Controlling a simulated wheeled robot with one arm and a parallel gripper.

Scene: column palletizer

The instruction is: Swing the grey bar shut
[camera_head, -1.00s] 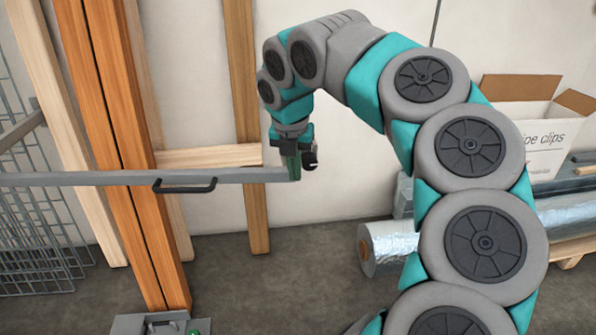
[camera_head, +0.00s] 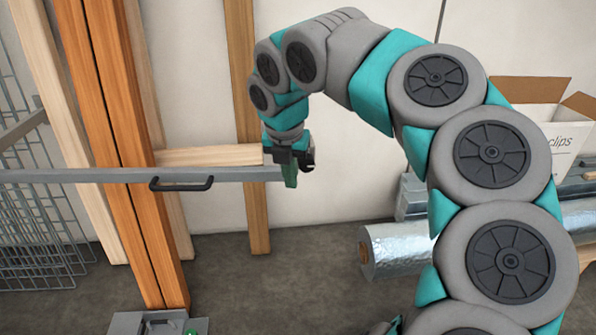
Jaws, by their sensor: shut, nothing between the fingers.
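The grey bar (camera_head: 110,175) runs level across the left half of the head view, in front of the wooden posts. A black handle (camera_head: 181,184) is fixed on its near face. My gripper (camera_head: 290,178) points down at the bar's right end, shut and empty. Its fingers look to be beside or against the bar's end, but I cannot tell whether they touch. A grey base plate with a green spot (camera_head: 191,331) shows at the bottom edge, below the posts.
Orange-brown wooden posts (camera_head: 125,150) stand behind the bar. A wire cage (camera_head: 40,230) is at the far left. A silver foil roll (camera_head: 405,245) and an open cardboard box (camera_head: 555,115) are at the right. Bare floor (camera_head: 280,275) lies below the bar.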

